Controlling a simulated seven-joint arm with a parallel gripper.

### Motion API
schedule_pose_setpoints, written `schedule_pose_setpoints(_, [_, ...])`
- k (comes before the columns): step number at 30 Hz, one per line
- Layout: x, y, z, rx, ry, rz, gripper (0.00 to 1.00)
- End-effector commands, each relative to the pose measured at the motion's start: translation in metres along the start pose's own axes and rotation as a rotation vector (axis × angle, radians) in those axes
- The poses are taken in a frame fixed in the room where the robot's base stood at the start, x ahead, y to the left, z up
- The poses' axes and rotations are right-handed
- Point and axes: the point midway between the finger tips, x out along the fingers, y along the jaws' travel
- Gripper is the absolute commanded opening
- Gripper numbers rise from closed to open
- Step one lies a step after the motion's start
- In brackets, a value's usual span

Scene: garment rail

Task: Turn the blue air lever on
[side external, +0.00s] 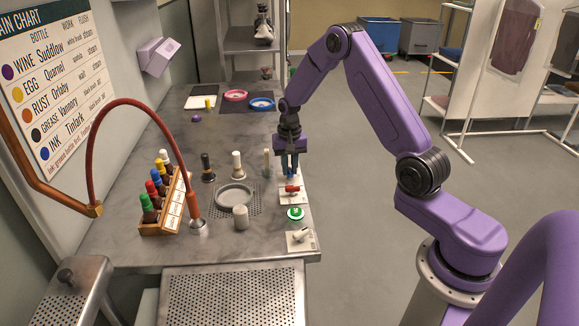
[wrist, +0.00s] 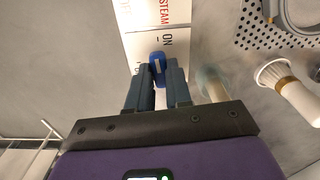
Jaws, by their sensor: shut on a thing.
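The blue air lever (wrist: 157,60) sits on a white plate (wrist: 139,47) marked ON, and it shows between my fingertips in the wrist view. My gripper (wrist: 160,72) is shut on the blue lever, pointing down over it. In the side view my gripper (side external: 290,168) is at the right edge of the steel bench, with only a little of the blue lever (side external: 290,177) visible below the fingers. The lever's exact angle is hard to tell, as the fingers hide much of it.
Close in front of my gripper is a red lever (side external: 292,188), then a green button (side external: 295,213) and a white lever (side external: 299,235). Left of it stand a slim post (side external: 267,163), white-topped brushes and a round dish (side external: 235,195). A bottle rack (side external: 166,205) is farther left.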

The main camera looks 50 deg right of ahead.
Motion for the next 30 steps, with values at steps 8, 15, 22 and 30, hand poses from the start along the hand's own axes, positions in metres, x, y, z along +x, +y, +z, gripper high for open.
schedule_pose_setpoints(8, [-0.0007,-0.0001,0.0005,0.093,-0.002,0.001,0.0])
schedule_pose_setpoints(15, [-0.0007,-0.0001,0.0004,0.115,-0.001,0.0,0.0])
schedule_pose_setpoints(22, [-0.0007,-0.0001,0.0003,0.116,-0.001,0.0,0.0])
schedule_pose_setpoints(30, [-0.0004,0.0,0.0002,0.115,-0.001,0.0,0.45])
